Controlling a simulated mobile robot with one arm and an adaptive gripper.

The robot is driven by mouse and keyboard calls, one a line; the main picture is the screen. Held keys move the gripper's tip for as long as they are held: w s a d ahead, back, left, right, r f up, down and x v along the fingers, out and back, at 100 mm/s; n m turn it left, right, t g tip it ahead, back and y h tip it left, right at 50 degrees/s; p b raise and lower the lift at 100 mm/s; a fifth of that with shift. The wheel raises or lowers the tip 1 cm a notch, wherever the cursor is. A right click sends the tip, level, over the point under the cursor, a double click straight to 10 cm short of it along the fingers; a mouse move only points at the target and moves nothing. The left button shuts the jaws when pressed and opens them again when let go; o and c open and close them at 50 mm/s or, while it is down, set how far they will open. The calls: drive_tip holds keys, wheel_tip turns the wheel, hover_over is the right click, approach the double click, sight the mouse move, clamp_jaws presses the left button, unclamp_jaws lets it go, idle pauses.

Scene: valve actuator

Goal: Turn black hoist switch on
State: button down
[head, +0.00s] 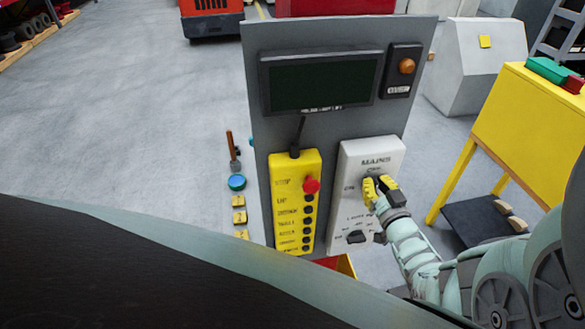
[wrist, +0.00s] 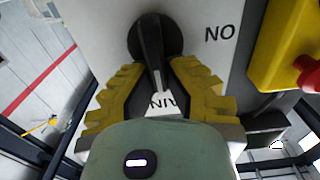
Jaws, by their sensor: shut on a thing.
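A white switch panel (head: 355,155) labelled MAINS is on the right of a grey board. My gripper (head: 377,187) is at its upper black rotary switch, which it mostly hides in the head view. In the wrist view the black switch (wrist: 153,38) shows a round base and a long raised handle. The yellow fingers of my gripper (wrist: 158,80) stand on both sides of that handle and are shut on it. The lettering ON, upside down, is beside the switch. A second black knob (head: 356,237) is lower on the panel, clear of my gripper.
A yellow pendant box (head: 295,205) with a red button (head: 311,185) hangs left of the panel. A dark screen (head: 320,80) and an orange lamp (head: 406,66) are above. A yellow stand (head: 510,120) is at the right. Open floor lies to the left.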

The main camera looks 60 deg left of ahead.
drive_tip(key=shift+a+f+n+b, duration=0.1)
drive_tip(key=shift+f+n+b, duration=0.15)
drive_tip(key=shift+b, duration=0.25)
drive_tip(key=f+n+b, duration=0.1)
drive_tip(key=n+b, duration=0.4)
drive_tip(key=b, duration=0.2)
drive_tip(key=s+n+b, duration=0.1)
drive_tip(key=n+b, duration=0.5)
drive_tip(key=s+f+n+b, duration=0.1)
drive_tip(key=n+b, duration=0.5)
drive_tip(key=b, duration=0.1)
drive_tip(key=shift+s+a+f+b, duration=0.1)
drive_tip(key=shift+a+f+b, duration=0.2)
drive_tip(key=shift+a+f, duration=0.1)
drive_tip(key=c, duration=1.3)
unclamp_jaws()
drive_tip(key=o, duration=0.3)
drive_tip(key=shift+a+r+n, duration=0.1)
drive_tip(key=shift+r+n, duration=0.15)
